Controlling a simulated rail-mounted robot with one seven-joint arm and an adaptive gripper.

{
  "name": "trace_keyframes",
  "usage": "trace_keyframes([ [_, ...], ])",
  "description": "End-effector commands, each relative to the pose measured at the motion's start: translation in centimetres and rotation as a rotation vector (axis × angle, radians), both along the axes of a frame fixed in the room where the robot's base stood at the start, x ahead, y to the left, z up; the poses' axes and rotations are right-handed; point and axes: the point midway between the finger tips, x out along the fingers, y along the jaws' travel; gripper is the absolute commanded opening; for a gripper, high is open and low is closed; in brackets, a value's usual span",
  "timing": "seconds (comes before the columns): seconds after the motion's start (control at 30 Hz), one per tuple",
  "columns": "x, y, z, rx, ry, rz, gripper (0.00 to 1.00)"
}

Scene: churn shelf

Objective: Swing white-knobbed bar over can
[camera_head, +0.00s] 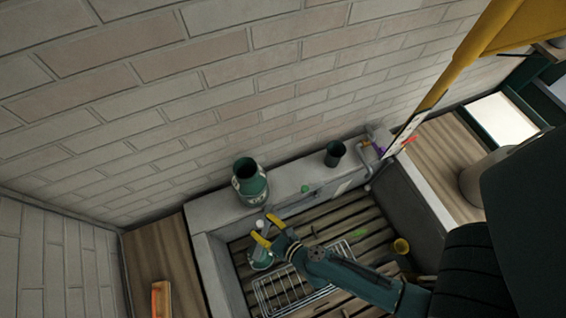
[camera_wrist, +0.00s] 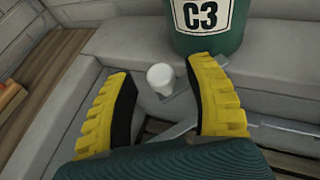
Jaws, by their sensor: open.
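The white knob (camera_wrist: 161,78) of the bar sits between and slightly beyond my fingertips in the wrist view, with a visible gap to each finger. The green can (camera_wrist: 207,25) marked C3 stands on the ledge just behind and right of the knob. In the head view the can (camera_head: 249,186) is upright and open-topped. My gripper (camera_head: 267,230) is open and empty, with yellow fingers at the ledge's front, below the can.
A dark green cup (camera_head: 335,152) and a grey pipe tap stand farther right on the ledge. Below lies a slatted basin with a wire rack (camera_head: 290,288) and a bottle (camera_head: 262,259). An orange object (camera_head: 161,299) rests on the left wood counter. A brick wall rises behind.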

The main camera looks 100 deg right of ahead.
Motion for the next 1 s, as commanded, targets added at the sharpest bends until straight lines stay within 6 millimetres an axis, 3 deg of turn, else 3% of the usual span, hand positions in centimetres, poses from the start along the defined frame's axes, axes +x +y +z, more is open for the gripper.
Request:
trace_keyframes([
  [0.2,-2.5,3.5,1.6,0.002,0.005,0.012,0.53],
  [0.4,-3.9,5.3,2.5,0.003,0.005,0.011,0.53],
  [1.0,-6.1,7.7,3.9,0.002,0.003,0.003,0.53],
])
